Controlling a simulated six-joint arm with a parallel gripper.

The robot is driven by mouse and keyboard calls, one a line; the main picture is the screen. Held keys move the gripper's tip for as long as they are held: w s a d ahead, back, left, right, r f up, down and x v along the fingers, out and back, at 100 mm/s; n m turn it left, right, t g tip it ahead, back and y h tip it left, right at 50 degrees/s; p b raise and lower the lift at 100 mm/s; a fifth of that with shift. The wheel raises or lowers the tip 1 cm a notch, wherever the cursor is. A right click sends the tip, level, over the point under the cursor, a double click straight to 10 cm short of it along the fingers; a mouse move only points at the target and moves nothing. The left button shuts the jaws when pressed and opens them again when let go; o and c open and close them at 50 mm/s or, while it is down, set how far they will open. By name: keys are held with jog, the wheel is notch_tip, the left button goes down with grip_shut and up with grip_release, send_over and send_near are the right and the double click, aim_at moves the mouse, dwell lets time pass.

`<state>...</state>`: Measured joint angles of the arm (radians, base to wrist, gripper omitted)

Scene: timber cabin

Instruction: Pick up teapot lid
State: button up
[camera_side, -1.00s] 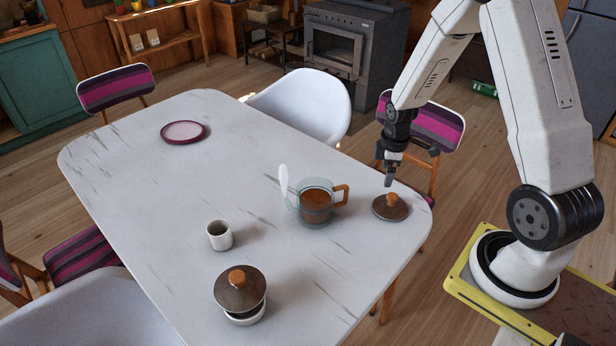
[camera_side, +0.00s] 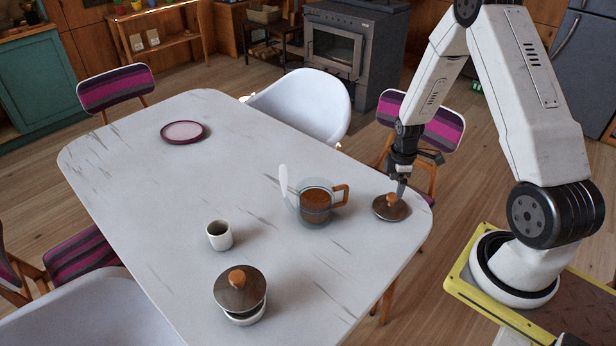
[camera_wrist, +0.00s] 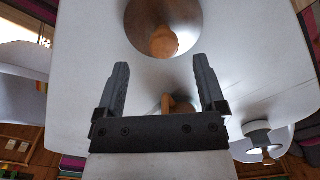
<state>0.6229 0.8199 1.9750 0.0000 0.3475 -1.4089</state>
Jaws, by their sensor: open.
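The teapot lid (camera_side: 385,209) is a dark brown disc with an orange-brown wooden knob, lying flat on the table near its right corner. In the wrist view the lid (camera_wrist: 190,15) is at the top, its knob (camera_wrist: 163,42) just beyond the fingertips. My gripper (camera_side: 401,190) is right at the knob in the side view, pointing down, and I cannot tell whether it touches. In the wrist view my gripper (camera_wrist: 161,65) has its two fingers wide apart with nothing between them. The glass teapot (camera_side: 316,204), with brown contents and a wooden handle, stands left of the lid.
A white cup (camera_side: 219,236) and a pot with a similar brown lid (camera_side: 239,288) stand toward the table's front. A pink plate (camera_side: 184,131) lies at the far left. The middle of the white table (camera_side: 240,165) is clear. Chairs surround it.

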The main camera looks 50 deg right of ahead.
aim_at(393, 196)
jog(key=shift+f, duration=0.15)
jog(key=shift+a+f, duration=0.15)
jog(key=shift+f, duration=0.55)
jog(key=shift+a+f, duration=0.1)
jog(key=shift+f, duration=1.65)
grip_shut()
